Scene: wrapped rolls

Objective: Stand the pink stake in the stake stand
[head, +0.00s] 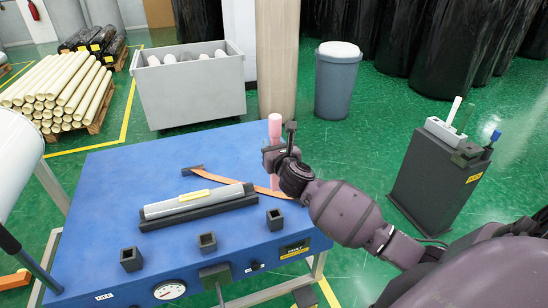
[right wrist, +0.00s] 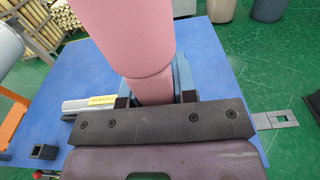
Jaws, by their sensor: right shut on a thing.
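The pink stake (head: 275,126) stands roughly upright in my right gripper (head: 277,157), above the right part of the blue table. In the right wrist view the stake (right wrist: 125,35) fills the upper middle, and my right gripper (right wrist: 152,98) is shut around its narrower part. The stake's lower end is partly hidden by the gripper. Three small dark square sockets stand along the table's front: left (head: 131,260), middle (head: 207,242) and right (head: 275,220). I cannot tell which thing is the stake stand. My left gripper is not in view.
A grey roll (head: 166,208) with a yellow label lies in a dark cradle on the blue table (head: 115,180). An orange strap (head: 228,179) lies behind it. A dark cabinet (head: 432,180) stands at the right. The table's left back is clear.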

